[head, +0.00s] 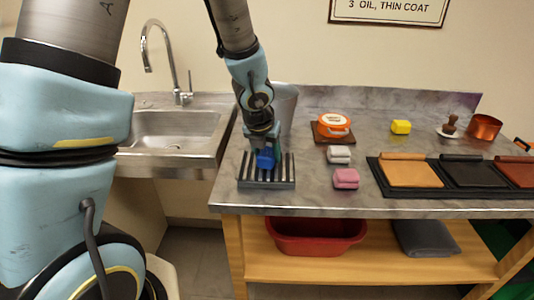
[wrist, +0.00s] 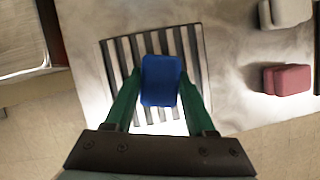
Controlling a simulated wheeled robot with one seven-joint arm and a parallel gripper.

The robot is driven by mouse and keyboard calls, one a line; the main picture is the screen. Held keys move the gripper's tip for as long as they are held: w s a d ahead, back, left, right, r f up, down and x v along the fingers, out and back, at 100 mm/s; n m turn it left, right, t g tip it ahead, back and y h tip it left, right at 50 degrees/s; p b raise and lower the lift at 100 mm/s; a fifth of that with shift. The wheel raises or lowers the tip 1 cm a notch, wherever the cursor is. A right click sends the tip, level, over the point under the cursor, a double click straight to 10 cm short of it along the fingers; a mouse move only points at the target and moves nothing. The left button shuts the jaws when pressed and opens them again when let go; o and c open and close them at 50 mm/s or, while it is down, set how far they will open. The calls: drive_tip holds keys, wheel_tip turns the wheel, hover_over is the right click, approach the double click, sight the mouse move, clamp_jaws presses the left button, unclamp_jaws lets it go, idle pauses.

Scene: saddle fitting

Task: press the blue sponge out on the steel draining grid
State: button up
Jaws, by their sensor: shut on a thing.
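The blue sponge (head: 265,159) is at the steel draining grid (head: 287,173) on the left end of the bench. In the wrist view the blue sponge (wrist: 161,80) sits between the two green fingers of my gripper (wrist: 158,84), which is shut on it. The slatted steel grid (wrist: 196,60) shows beneath and around the sponge. I cannot tell whether the sponge's underside touches the slats.
A sink (head: 175,130) with a tall tap is left of the bench. A white sponge (head: 339,154) and a pink sponge (head: 346,178) lie right of the grid. An orange tin (head: 333,121), yellow block (head: 400,127), brush (head: 450,125), copper pot (head: 484,126) and leather panels (head: 411,173) are farther right.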

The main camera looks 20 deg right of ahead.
wheel_tip(320, 180, up, 7)
drive_tip(key=p, duration=0.7)
drive_tip(key=shift+f, duration=0.1)
idle(0.5)
